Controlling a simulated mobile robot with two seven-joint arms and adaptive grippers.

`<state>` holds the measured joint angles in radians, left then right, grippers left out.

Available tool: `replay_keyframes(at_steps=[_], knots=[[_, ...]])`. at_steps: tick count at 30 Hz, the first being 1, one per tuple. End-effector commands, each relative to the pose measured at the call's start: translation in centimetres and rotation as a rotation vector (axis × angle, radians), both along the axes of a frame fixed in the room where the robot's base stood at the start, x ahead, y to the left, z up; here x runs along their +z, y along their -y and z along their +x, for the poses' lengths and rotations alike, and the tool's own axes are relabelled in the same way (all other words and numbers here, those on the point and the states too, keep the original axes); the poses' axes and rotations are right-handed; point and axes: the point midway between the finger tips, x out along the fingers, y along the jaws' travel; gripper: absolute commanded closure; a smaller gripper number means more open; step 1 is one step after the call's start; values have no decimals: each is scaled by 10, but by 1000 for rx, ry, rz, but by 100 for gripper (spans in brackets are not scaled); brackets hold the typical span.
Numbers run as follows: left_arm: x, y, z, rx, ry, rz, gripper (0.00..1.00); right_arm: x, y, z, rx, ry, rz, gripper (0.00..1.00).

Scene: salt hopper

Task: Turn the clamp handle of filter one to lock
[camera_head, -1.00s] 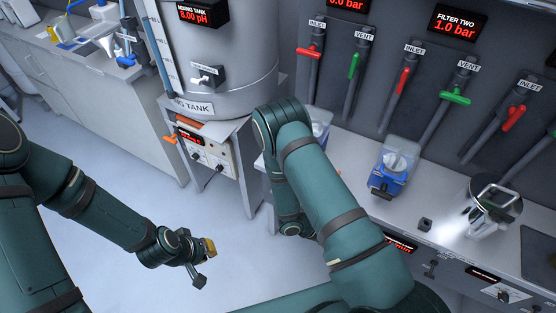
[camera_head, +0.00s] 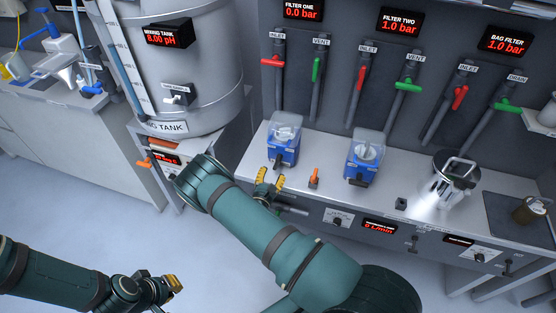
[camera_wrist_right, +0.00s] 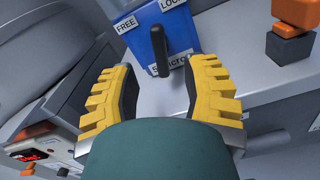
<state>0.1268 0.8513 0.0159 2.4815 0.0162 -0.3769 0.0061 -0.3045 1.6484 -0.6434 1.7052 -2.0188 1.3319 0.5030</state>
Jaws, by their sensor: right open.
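Filter one is the left blue housing with a clear top (camera_head: 284,140), on the bench under the 0.0 bar display. Its black clamp handle (camera_head: 278,164) is at its front. In the right wrist view the handle (camera_wrist_right: 158,50) points down, below the FREE label (camera_wrist_right: 126,23) and LOCK label (camera_wrist_right: 172,4). My right gripper (camera_head: 269,181) is open, its yellow fingers (camera_wrist_right: 163,88) apart on either side of the handle's lower end, not visibly touching it. My left gripper (camera_head: 171,284) is low at the left over the floor, away from the bench; its finger gap is unclear.
An orange-handled block (camera_head: 314,179) stands right of filter one; it shows close to the right finger in the wrist view (camera_wrist_right: 290,45). Filter two (camera_head: 365,155) is further right, then a steel bag filter (camera_head: 455,175). The mixing tank (camera_head: 190,80) stands at the left.

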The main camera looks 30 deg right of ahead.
Motion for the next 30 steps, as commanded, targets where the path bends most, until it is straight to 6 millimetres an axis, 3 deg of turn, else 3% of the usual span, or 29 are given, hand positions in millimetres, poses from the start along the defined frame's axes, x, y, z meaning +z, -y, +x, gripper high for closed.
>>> replay_keyframes(at_steps=[6, 12, 26, 27, 30], knots=[[-3, 0, -1, -1, -3, 0, 100, -1, 34, 27, -4, 1, 1, 54], [-5, 0, -2, -3, -4, -1, 100, 0, 54, 46, -2, 1, 0, 54], [-5, 0, -2, -3, -5, -1, 100, 0, 63, 53, -2, -1, 0, 54], [-5, 0, -2, -3, -5, -1, 100, 0, 63, 53, -2, -1, 0, 58], [-5, 0, -2, -3, -5, -1, 100, 0, 63, 53, -2, -1, 0, 93]])
